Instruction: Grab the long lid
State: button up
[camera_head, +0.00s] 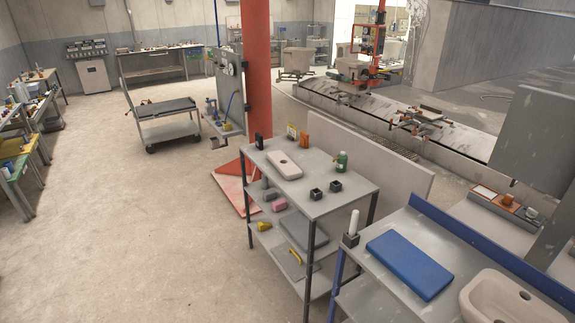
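A long, cream-coloured lid-like piece (285,170) with rounded ends and a small dark hole lies flat on the top of the grey metal shelf unit (318,207). It looks like the long lid, and nothing covers it. My gripper is not in view.
Around it on the same top stand two small black square holders, a green bottle (341,161), an orange item and a dark item. A bench at right holds a blue pad (409,264) and a cream basin (503,300). A red column (257,70) stands behind.

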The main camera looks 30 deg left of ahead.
aim_at(286, 168)
jog(key=i+j+u, duration=0.2)
jog(key=i+j, duration=0.85)
jog(key=i+j+u, duration=0.25)
jog(key=i+j, duration=0.85)
